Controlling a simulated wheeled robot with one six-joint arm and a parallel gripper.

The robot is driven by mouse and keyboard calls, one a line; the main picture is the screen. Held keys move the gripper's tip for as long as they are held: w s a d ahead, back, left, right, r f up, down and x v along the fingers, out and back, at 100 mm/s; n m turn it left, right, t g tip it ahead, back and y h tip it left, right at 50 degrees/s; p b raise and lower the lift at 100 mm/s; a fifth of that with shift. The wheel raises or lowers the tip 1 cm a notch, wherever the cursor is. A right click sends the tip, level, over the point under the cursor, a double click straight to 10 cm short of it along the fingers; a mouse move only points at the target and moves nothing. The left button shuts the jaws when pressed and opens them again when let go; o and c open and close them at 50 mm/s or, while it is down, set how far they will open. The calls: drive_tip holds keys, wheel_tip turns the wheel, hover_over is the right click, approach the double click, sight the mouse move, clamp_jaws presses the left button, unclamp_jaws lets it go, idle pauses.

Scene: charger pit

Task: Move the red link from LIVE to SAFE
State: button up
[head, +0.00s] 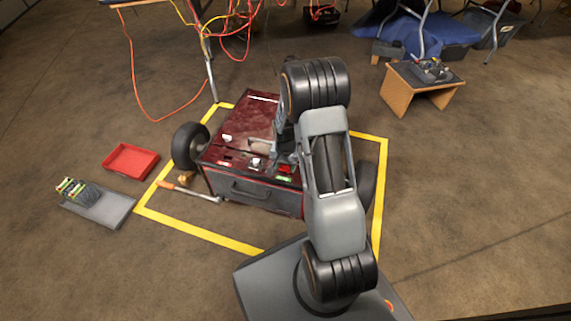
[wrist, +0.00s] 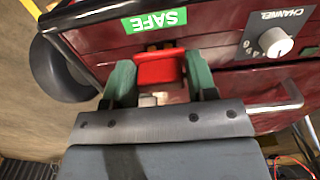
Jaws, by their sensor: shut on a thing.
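The red link (wrist: 158,68) is between the two green fingers of my gripper (wrist: 160,80) in the wrist view, and the fingers are shut on it. It is right beside the green SAFE label (wrist: 153,21) on the dark red charger. In the head view the link (head: 285,169) shows just above the green label (head: 284,179), at the right of the charger's front panel. I cannot tell whether the link is seated or just above the panel. A small red label (head: 224,163), too small to read, is at the panel's left.
The charger (head: 232,141) has a CHANNEL knob (wrist: 275,41), wheels and a front handle (head: 250,191). It stands inside a yellow floor outline (head: 384,190). A red tray (head: 131,161), a grey tray (head: 107,212) and an orange-handled tool (head: 190,191) lie at left. A small wooden stand (head: 407,94) is at right.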

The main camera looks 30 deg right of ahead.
drive_tip(key=shift+f+b, duration=0.55)
drive_tip(key=shift+f, duration=0.4)
drive_tip(key=o, duration=1)
wheel_tip(320, 180, up, 14)
drive_tip(key=p, duration=0.6)
drive_tip(key=shift+f, duration=0.1)
drive_tip(key=s+a+r+n+t+p, duration=0.1)
drive_tip(key=s+r+p, duration=0.4)
drive_tip(key=r+p, duration=0.6)
drive_tip(key=s+a+r+n+t+p, duration=0.1)
drive_tip(key=s+a+r+n+p, duration=0.3)
drive_tip(key=r+p, duration=0.7)
drive_tip(key=s+a+r+n+t+p, duration=0.1)
drive_tip(key=s+a+r+n+p, duration=0.2)
drive_tip(key=r, duration=2.6)
drive_tip(key=s+a+p, duration=0.1)
drive_tip(key=s+p, duration=0.2)
drive_tip(key=p, duration=0.5)
drive_tip(key=shift+s+a+r+t, duration=0.2)
drive_tip(key=shift+s+r+t, duration=0.1)
drive_tip(key=shift+r, duration=0.1)
drive_tip(key=shift+s+r+n+p, duration=0.2)
drive_tip(key=shift+r+n+p, duration=0.05)
drive_tip(key=shift+n+p, duration=0.15)
